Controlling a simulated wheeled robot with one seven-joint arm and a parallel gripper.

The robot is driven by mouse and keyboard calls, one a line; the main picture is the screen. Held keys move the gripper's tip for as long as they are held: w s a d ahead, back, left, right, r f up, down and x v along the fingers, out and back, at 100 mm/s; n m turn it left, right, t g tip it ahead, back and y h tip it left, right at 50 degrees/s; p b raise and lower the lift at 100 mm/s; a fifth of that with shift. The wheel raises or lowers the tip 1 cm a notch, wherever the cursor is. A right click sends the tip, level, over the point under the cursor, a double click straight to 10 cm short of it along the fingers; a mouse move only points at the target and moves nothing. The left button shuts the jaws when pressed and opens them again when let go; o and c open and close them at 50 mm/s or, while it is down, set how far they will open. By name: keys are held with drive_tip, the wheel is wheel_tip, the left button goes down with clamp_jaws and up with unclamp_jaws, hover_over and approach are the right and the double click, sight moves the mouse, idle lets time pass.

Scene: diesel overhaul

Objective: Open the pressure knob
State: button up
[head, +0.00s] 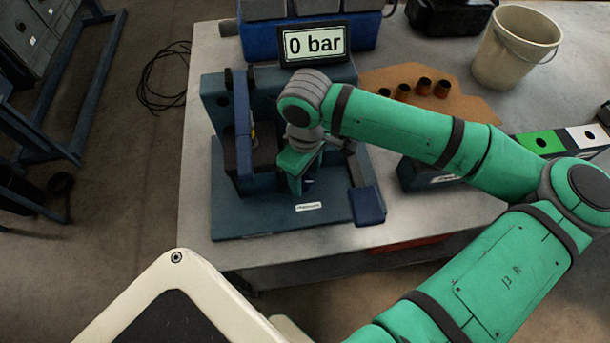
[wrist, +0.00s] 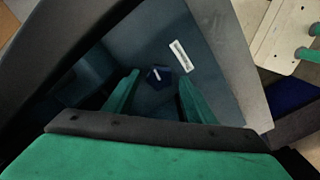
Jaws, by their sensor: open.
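The pressure knob (wrist: 159,76) is a small dark blue knob with a white mark, low on the blue test stand (head: 255,222). In the wrist view it shows between and beyond the two green fingers of my gripper (wrist: 157,84). The fingers are apart, one on each side of it in the picture, and I cannot tell how far above it they are. In the head view my gripper (head: 300,175) points down over the stand's base plate and mostly hides the knob. A display (head: 313,45) behind the stand reads 0 bar.
A blue upright with a lever (head: 242,135) stands close left of my gripper. A blue block (head: 367,205) is at the right front of the base plate. Copper-coloured sleeves (head: 423,86) lie on brown cardboard, with a white bucket (head: 515,45) behind. The grey table (head: 205,180) is bare at left.

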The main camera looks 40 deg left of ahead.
drive_tip(key=shift+f, duration=0.5)
drive_tip(key=c, duration=1)
drive_tip(key=shift+c, duration=0.2)
drive_tip(key=shift+n, duration=1.1)
